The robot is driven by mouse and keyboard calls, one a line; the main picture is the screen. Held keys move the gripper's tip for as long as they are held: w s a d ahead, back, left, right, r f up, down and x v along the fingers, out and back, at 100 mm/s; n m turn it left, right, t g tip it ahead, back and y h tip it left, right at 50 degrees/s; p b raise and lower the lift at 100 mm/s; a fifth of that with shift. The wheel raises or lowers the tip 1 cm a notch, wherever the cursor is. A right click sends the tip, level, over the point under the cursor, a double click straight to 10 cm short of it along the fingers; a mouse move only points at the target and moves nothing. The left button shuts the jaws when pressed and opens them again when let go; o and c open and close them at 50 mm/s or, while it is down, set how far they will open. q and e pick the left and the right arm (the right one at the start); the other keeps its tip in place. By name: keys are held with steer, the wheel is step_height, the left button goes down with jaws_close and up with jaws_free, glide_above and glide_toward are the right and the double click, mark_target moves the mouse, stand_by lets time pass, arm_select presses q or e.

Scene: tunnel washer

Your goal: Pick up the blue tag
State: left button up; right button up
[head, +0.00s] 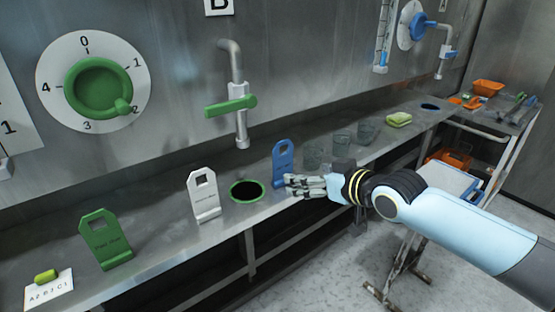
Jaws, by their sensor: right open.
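The blue tag (281,161) stands upright on the metal shelf, with a hole near its top. My right gripper (288,186) is open, its fingertips at the lower right of the tag, in front of part of its base. I cannot tell whether the fingers touch the tag. My left gripper is not in view.
A green-rimmed hole (246,191) lies left of the tag, then a white tag (204,196) and a green tag (106,239). Clear glasses (341,142) and a sponge (399,119) stand to the right. A green-handled tap (232,105) is above. The shelf's front edge runs beneath my gripper.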

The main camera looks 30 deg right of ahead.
mark_target(284, 171)
steer(key=b+x, duration=0.1)
steer(key=x, duration=0.5)
steer(key=shift+s+a+f, duration=0.1)
steer(key=shift+a+f, duration=0.05)
steer(key=x, duration=0.2)
steer(key=f+b+x, duration=0.1)
steer(key=x, duration=0.2)
steer(key=shift+s+b, duration=0.2)
steer(key=shift+b, duration=0.1)
steer(key=shift+r, duration=0.15)
steer(key=shift+c, duration=0.7)
steer(key=c, duration=1)
steer(key=shift+r, duration=0.45)
steer(key=r, duration=0.2)
steer(key=r+p, duration=0.1)
steer(key=shift+s+d+r, duration=0.25)
steer(key=shift+d+r, duration=0.05)
steer(key=shift+d, duration=0.05)
steer(key=s+d+r, duration=0.4)
steer(key=d, duration=0.1)
steer(key=s+d+r, duration=0.2)
steer(key=d, duration=0.1)
steer(key=shift+s+d+r+p, duration=0.25)
steer(key=shift+s+p, duration=0.15)
